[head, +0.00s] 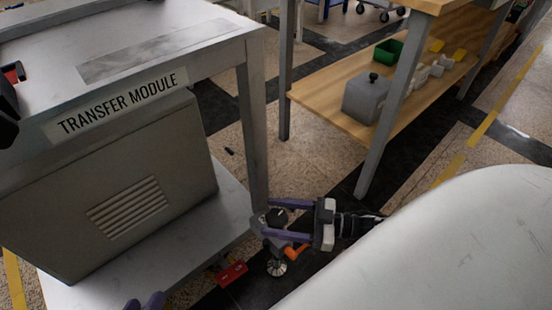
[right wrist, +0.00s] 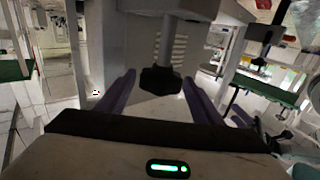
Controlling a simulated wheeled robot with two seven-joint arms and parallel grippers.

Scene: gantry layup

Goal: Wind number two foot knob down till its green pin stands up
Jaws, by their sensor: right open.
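In the right wrist view the dark knob (right wrist: 160,80) hangs under a grey stem, between the fingers. My right gripper (head: 267,219) is open, its purple fingers on either side of the knob with gaps showing in the wrist view. I see no green pin, and no number on the foot is readable. Only purple tips of my left gripper (head: 144,303) show at the bottom edge; their opening is unclear.
An orange lever (head: 297,252) is just below the right gripper. A red tag (head: 232,273) lies low to its left. A wooden bench (head: 415,105) with a grey box (head: 366,98) and green bin (head: 389,52) stands behind. A white rounded surface (head: 450,240) fills the lower right.

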